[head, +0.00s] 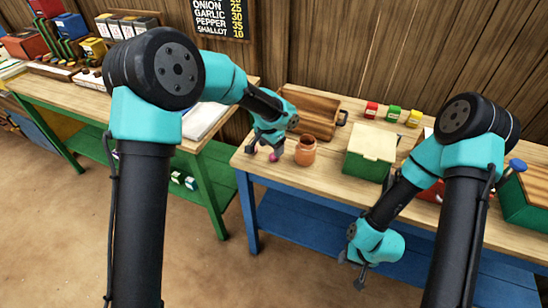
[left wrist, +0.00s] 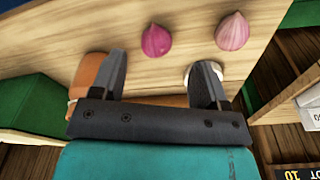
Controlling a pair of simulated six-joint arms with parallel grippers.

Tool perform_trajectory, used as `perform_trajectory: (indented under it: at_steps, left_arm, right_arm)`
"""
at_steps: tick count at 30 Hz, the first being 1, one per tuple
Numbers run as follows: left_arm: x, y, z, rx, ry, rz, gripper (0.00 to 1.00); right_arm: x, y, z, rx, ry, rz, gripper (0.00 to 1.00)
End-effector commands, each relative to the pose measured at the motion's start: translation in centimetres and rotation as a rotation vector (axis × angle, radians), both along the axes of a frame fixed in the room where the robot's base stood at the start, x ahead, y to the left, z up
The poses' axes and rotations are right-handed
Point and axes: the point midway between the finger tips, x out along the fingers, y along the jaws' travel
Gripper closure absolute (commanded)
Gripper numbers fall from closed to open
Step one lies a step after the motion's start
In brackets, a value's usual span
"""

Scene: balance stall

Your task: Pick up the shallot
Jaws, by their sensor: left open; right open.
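Two pink, pointed bulbs lie on the wooden table in the left wrist view: a deep magenta one (left wrist: 156,41) and a paler, streaked one (left wrist: 232,32). Both look like shallots; I cannot tell for sure which is meant. My left gripper (left wrist: 160,64) is open and empty, with the bulbs beyond its fingertips and the magenta one roughly between the finger lines. In the head view my left gripper (head: 263,153) hangs over the table's left end, one pink bulb (head: 273,157) showing beside a finger. My right gripper (head: 352,272) is open and empty, low before the table.
A terracotta jar (head: 305,153) stands just right of my left gripper. A white disc (left wrist: 203,75) lies partly behind one left finger.

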Motion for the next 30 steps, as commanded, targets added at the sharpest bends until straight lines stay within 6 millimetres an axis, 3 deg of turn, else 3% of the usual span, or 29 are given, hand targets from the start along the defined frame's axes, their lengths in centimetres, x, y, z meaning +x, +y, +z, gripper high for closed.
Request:
perform_trajectory:
  at_steps: [14, 30]
  left_arm:
    - [0.3, -0.6, -4.9, 0.000, 0.002, 0.001, 0.32]
    - [0.3, -0.7, -5.1, 0.001, 0.001, 0.000, 0.34]
  right_arm:
    - [0.0, 0.0, 0.0, 0.000, 0.000, 0.000, 0.57]
    - [0.0, 0.0, 0.0, 0.000, 0.000, 0.000, 0.57]
